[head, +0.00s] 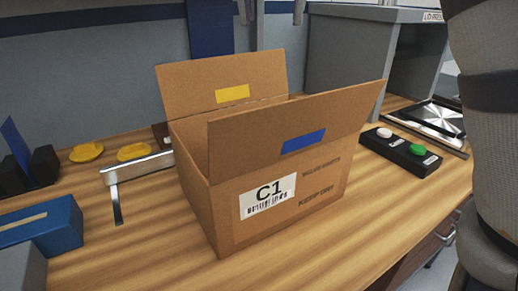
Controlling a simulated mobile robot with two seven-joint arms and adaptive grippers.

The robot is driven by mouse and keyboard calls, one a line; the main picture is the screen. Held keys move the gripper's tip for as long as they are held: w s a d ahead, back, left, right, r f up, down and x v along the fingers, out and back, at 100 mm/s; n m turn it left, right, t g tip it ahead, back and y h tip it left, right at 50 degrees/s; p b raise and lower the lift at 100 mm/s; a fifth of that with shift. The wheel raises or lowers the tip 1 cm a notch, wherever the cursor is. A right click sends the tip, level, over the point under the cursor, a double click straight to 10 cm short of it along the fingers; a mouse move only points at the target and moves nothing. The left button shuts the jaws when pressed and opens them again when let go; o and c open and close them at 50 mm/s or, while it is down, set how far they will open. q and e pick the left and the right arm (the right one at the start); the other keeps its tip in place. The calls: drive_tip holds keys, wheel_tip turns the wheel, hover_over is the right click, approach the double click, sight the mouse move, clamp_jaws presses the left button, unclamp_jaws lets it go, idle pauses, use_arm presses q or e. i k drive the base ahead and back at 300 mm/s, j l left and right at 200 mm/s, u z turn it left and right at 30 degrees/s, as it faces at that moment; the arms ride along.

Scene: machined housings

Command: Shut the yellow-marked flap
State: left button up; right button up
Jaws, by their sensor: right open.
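A brown cardboard box (226,215) labelled C1 stands on the wooden bench, with its top open. Its far flap (190,87), with a yellow mark (232,93), stands raised and leans back. Its near flap (350,110), with a blue mark (303,142), is also raised and hides much of the opening. My right gripper (271,13) shows only as two pale, spread fingertips at the top edge, above the yellow-marked flap in the picture. It is open with nothing between the tips; its depth relative to the flap is unclear. My left gripper is not seen.
A metal bracket (137,169) stands close left of the box, with yellow parts (86,152) behind it. A blue block (42,232) lies at left. A button box (400,148) and a metal plate (436,118) are at right. A grey machine (345,65) stands behind.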

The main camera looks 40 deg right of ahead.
sight(191, 87)
drive_tip(key=k, duration=1.5)
